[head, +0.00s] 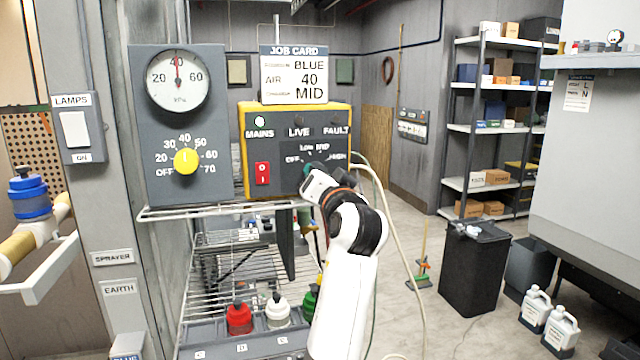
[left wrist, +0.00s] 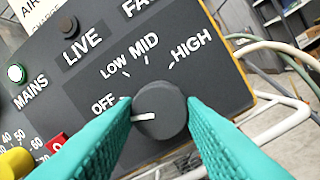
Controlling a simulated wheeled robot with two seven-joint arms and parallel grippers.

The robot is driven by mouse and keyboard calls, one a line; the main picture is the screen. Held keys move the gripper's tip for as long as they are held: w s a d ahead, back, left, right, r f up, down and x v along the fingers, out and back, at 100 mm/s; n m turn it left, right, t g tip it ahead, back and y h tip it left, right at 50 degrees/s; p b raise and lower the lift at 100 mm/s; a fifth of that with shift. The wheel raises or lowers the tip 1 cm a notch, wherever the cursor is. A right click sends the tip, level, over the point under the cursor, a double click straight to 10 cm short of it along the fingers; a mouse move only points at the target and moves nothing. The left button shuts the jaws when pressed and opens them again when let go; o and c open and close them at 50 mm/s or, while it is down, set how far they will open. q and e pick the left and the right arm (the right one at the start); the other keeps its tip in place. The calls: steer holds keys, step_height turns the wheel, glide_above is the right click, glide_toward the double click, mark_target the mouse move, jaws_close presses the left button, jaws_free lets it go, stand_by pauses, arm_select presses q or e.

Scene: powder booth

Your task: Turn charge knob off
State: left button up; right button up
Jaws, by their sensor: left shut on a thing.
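The charge knob (left wrist: 160,110) is a dark round knob on the black panel of the yellow-edged control box (head: 243,150). In the left wrist view its white pointer line points left, just below the OFF mark. LOW, MID and HIGH are printed around it. My left gripper (head: 315,176) is at the panel, with its teal fingers (left wrist: 160,104) on either side of the knob, shut on it. In the head view the gripper hides the knob. The MAINS lamp (left wrist: 16,73) is lit; the LIVE lamp (left wrist: 69,27) looks dark. My right gripper is not in view.
A red switch (head: 262,173) is left of the knob panel. A gauge (head: 177,80) and yellow air knob (head: 186,161) are on the grey panel further left. The job card (head: 294,75) stands above. Pale hoses (head: 385,190) hang right of the box. A wire rack (head: 215,265) lies below.

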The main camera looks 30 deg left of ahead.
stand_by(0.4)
arm_select(q)
steer(key=o, duration=1)
steer(key=b+v, duration=0.4)
steer(key=v, duration=0.8)
